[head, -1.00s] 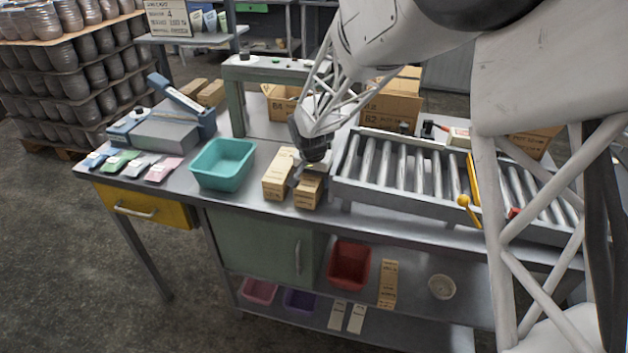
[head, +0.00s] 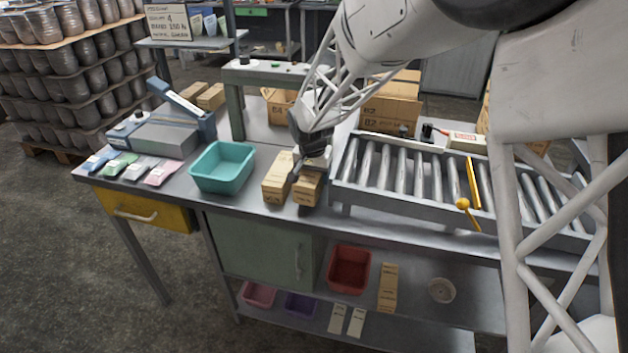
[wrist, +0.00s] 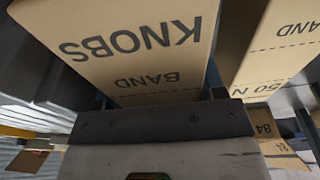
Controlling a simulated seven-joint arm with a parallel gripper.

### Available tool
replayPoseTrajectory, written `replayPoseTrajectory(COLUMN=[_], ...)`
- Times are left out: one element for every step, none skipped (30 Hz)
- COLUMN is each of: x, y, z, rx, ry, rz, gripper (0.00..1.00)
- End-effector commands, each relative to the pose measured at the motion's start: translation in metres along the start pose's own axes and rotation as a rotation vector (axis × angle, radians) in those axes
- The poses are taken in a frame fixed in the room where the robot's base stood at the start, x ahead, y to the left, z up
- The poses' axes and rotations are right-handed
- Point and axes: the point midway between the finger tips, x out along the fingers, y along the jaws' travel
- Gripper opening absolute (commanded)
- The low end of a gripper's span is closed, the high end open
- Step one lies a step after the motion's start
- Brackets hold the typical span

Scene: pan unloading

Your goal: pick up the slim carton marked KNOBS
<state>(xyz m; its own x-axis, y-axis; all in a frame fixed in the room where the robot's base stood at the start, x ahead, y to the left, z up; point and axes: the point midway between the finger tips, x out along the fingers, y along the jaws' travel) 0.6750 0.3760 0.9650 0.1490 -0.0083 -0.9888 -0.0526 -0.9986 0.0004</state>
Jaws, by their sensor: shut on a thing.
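The slim KNOBS carton (wrist: 140,40), tan with dark print, fills much of the wrist view. My gripper (wrist: 160,96) is shut on it, with a dark finger at either side. In the head view, the carton (head: 307,190) stands near the bench's front edge, under my gripper (head: 310,168), which hides its upper back part. I cannot tell whether its base touches the bench. A similar tan carton (head: 277,182) stands close beside it on the left; one marked BAND (wrist: 280,45) shows at the right in the wrist view.
A teal bin (head: 222,168) stands to the left on the bench (head: 245,205). A roller conveyor (head: 400,180) with a yellow lever (head: 466,204) lies close on the right. Open boxes (head: 388,108) stand behind. A red bin (head: 348,270) sits on the shelf below.

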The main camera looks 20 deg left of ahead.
Motion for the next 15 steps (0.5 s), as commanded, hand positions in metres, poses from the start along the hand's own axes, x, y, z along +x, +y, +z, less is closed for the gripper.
replayPoseTrajectory(x=[-0.009,-0.014,-0.020,-0.026,-0.032,-0.039,-0.045,-0.051,-0.059,-0.065,-0.071,-0.079,-0.086,-0.092,-0.100], y=[0.000,-0.001,-0.001,0.000,-0.001,-0.001,-0.001,-0.001,-0.001,-0.001,-0.001,0.000,0.000,0.000,-0.001], z=[-0.002,-0.003,-0.004,-0.005,-0.005,-0.007,-0.008,-0.009,-0.010,-0.011,-0.011,-0.013,-0.013,-0.014,-0.016], rx=[0.000,0.000,0.000,0.000,0.000,0.000,0.001,0.001,0.001,0.001,0.001,0.002,0.002,0.002,0.002], ry=[0.003,0.003,0.003,0.003,0.003,0.004,0.004,0.004,0.004,0.003,0.002,0.003,0.003,0.003,0.004], rz=[-0.002,-0.002,-0.002,-0.002,-0.002,-0.003,-0.003,-0.003,-0.003,-0.002,-0.002,-0.003,-0.002,-0.002,-0.003], gripper=[0.33,0.33,0.33,0.33,0.33,0.33,0.33,0.33,0.33,0.33,0.33,0.33,0.33,0.33,0.33])
